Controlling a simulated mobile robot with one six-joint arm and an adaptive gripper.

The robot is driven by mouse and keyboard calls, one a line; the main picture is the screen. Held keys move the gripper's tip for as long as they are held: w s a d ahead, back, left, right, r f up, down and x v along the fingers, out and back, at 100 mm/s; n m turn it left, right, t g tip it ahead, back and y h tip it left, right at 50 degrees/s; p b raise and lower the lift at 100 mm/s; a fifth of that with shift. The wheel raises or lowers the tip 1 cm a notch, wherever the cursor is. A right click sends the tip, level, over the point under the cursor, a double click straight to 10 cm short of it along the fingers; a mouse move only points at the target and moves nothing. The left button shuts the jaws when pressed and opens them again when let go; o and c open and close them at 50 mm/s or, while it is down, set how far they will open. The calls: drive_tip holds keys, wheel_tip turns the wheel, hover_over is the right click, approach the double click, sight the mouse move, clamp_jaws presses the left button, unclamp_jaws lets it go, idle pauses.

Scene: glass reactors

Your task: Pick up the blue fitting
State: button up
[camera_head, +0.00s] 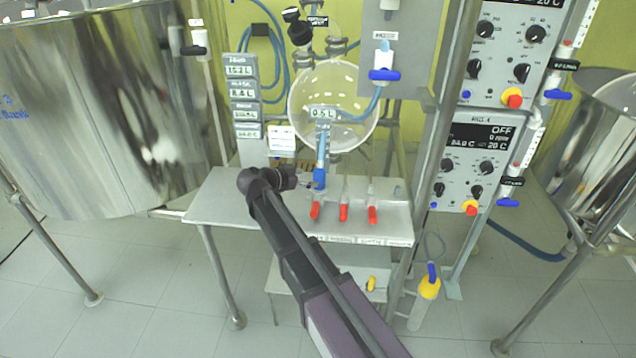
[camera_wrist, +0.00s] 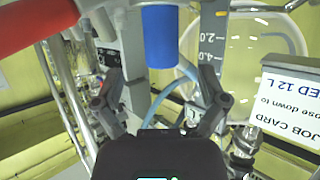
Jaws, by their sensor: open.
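The blue fitting (camera_head: 319,179) is upright at the lower end of the clear tube under the round glass vessel, above the bench. In the wrist view it is a blue cylinder (camera_wrist: 160,36) at the top centre. My gripper (camera_head: 306,182) is just left of it in the head view. In the wrist view my gripper (camera_wrist: 160,75) is open, its two fingers spread to the left and right, with the fitting lined up between and beyond the tips. The jaws hold nothing. Whether a finger touches the fitting I cannot tell.
Several red-handled valves (camera_head: 343,213) stand at the bench front (camera_head: 226,205). The round glass vessel (camera_head: 350,85) hangs above. A white job card (camera_wrist: 287,97) is close by. Steel tanks (camera_head: 110,110) and control boxes (camera_head: 470,160) flank the bench.

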sight(315, 176)
drive_tip(key=shift+w+d, duration=0.15)
drive_tip(key=shift+b+x, duration=0.95)
drive_tip(key=shift+x, duration=1.65)
drive_tip(key=shift+r, duration=0.1)
clamp_jaws()
